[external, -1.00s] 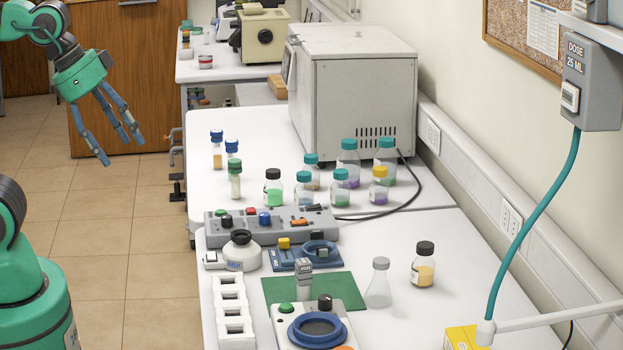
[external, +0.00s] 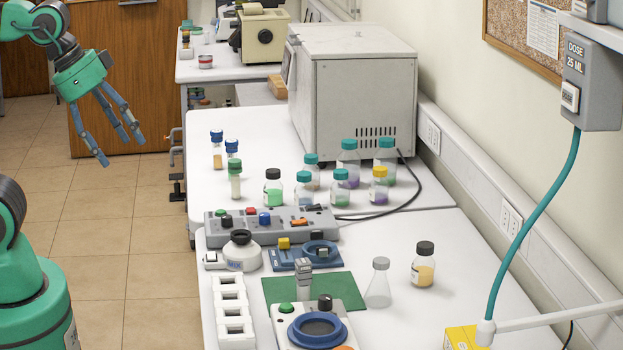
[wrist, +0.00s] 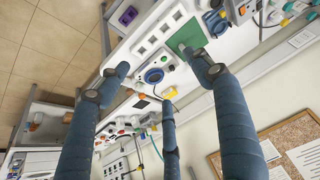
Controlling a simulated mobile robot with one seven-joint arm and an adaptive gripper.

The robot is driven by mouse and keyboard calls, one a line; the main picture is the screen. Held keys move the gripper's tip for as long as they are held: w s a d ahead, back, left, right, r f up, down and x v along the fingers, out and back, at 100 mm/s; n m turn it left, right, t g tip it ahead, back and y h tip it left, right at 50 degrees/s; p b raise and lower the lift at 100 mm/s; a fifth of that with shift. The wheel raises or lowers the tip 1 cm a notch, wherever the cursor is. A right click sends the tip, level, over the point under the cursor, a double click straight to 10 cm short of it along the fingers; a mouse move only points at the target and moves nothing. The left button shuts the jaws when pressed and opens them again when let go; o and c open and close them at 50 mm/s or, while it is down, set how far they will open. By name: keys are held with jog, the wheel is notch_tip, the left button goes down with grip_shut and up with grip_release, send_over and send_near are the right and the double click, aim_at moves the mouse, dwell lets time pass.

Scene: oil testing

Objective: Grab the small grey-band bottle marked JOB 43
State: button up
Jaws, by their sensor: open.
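My gripper (external: 120,148) hangs open and empty over the tiled floor at the upper left, left of the benches and apart from all bottles. Its spread fingers also show in the wrist view (wrist: 158,80). No JOB 43 marking or grey band is readable, so I cannot tell which bottle it is. Small candidates are two blue-capped vials (external: 217,150) and a green-capped vial (external: 235,182) at the bench's left edge. A black-capped bottle of green liquid (external: 273,190) stands beside several teal-capped bottles (external: 304,190). A black-capped bottle of orange liquid (external: 423,268) stands nearer, at the right.
A large grey oven (external: 355,95) stands behind the bottles, with a black cable on the bench. A grey control panel (external: 270,222), a white slotted rack (external: 232,318), a green mat (external: 345,288) and a clear flask (external: 379,285) crowd the near bench. A teal hose (external: 530,220) hangs at right.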

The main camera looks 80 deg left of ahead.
jog(key=shift+w+r, duration=0.1)
jog(key=w+a+r+m+p, duration=0.1)
jog(key=w+r+m, duration=0.1)
jog(key=w+m, duration=0.35)
jog(key=w+a+r+m+p, duration=0.1)
jog(key=w+r+m, duration=0.1)
jog(key=w, duration=0.7)
jog(key=m+g+y+p, duration=0.2)
jog(key=m+p, duration=0.4)
jog(key=m, duration=1.7)
send_over(419, 248)
jog(key=s+d, duration=0.2)
jog(key=s, duration=0.1)
notch_tip(419, 248, down, 27)
jog(key=shift+a, duration=0.25)
jog(key=shift+f, duration=0.15)
jog(key=shift+w+b+x, duration=0.2)
jog(key=shift+b+x, duration=0.15)
jog(key=shift+x, duration=3.85)
